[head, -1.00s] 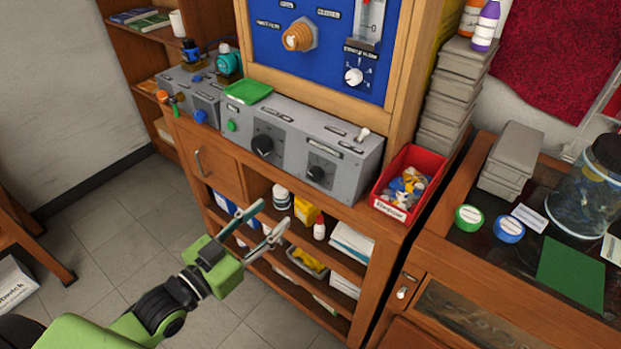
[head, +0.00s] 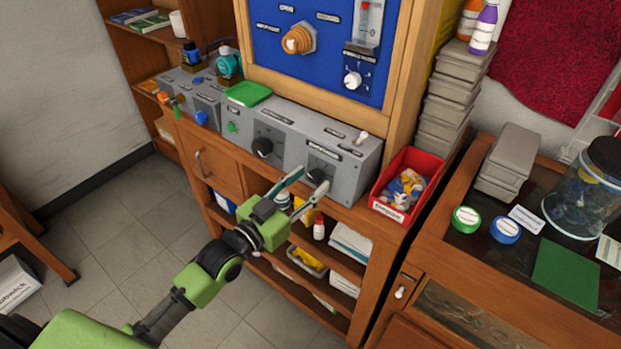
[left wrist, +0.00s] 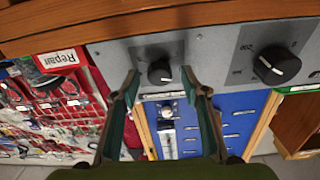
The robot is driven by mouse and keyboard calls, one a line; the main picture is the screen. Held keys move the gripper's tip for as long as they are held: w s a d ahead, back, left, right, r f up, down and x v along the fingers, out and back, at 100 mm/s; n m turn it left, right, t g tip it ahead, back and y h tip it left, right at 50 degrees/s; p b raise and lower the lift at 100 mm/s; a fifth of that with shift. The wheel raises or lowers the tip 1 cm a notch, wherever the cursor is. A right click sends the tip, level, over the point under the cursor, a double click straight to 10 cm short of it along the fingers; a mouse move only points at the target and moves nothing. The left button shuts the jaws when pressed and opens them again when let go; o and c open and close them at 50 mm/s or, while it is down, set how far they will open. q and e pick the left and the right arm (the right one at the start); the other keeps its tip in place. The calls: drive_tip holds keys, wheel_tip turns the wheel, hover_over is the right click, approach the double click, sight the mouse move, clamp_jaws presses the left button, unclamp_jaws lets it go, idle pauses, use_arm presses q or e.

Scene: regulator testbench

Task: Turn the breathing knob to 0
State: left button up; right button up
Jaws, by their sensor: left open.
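Two black knobs sit on the front of a long grey control box (head: 349,189): a left one (head: 263,147) and a right one (head: 317,177). Their labels are too small to read surely, so I cannot tell which is the breathing knob. My left gripper (head: 314,178) is open in front of the right knob. In the left wrist view, that knob (left wrist: 159,71) shows between the open fingers (left wrist: 160,80), slightly beyond the tips; contact is not visible. The other knob (left wrist: 277,65) is at the right there. My right gripper is not in view.
A red bin (head: 388,212) of small parts stands right of the box. A blue panel (head: 280,55) with an orange knob (head: 298,39) and a white knob (head: 352,81) rises above. Shelves (head: 325,270) are below.

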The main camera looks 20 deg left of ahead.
use_arm(q)
drive_tip(key=shift+w+d, duration=0.2)
drive_tip(key=shift+w, duration=0.35)
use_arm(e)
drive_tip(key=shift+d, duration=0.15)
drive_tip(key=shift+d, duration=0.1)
use_arm(q)
drive_tip(key=c, duration=1.1)
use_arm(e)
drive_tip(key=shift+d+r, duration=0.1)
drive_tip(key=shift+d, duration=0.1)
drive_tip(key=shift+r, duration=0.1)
